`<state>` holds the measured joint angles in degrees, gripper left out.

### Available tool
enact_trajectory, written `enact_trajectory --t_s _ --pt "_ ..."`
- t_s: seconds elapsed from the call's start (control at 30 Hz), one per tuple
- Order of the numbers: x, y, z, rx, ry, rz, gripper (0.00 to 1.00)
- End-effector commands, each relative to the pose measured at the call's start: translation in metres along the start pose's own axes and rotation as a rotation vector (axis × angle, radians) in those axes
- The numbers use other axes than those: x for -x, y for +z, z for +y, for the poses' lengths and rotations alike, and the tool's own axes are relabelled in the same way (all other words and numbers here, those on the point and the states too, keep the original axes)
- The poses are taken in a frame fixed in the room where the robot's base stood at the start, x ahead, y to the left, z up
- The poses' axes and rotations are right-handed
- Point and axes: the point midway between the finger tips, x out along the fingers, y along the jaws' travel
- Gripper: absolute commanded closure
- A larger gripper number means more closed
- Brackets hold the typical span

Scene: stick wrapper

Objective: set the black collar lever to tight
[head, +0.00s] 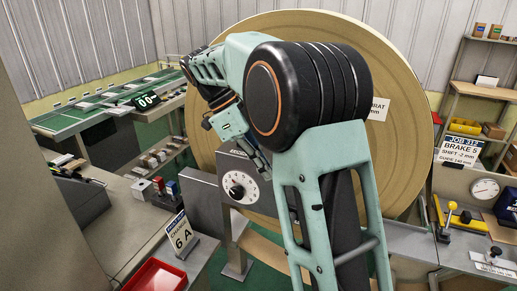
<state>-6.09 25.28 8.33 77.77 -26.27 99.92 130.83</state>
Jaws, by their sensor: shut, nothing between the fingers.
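My gripper (262,166) hangs from my green and black arm in the middle of the head view. It is small and partly hidden by my arm, and its fingers are together with nothing seen between them. It is just above and to the right of a white round dial with a black knob (237,191) on a grey panel. I cannot tell whether it touches the panel. I cannot make out a black collar lever; my arm covers much of the area right of the dial.
A large tan disc (400,150) stands behind my arm. A sign reading 6 A (179,237) and a red tray (157,277) are on the left bench.

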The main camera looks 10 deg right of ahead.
Motion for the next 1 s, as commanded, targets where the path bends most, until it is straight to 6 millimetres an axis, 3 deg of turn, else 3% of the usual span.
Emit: enact_trajectory --t_s 0.2,0.4,0.6,1.0 --pt "0.038 -0.005 -0.001 -0.008 0.000 0.004 1.00" --pt "0.060 -0.008 -0.001 -0.011 0.004 0.009 1.00" --pt "0.071 -0.010 -0.001 -0.011 0.004 0.010 1.00" --pt "0.073 -0.010 -0.001 -0.009 0.002 0.006 1.00"
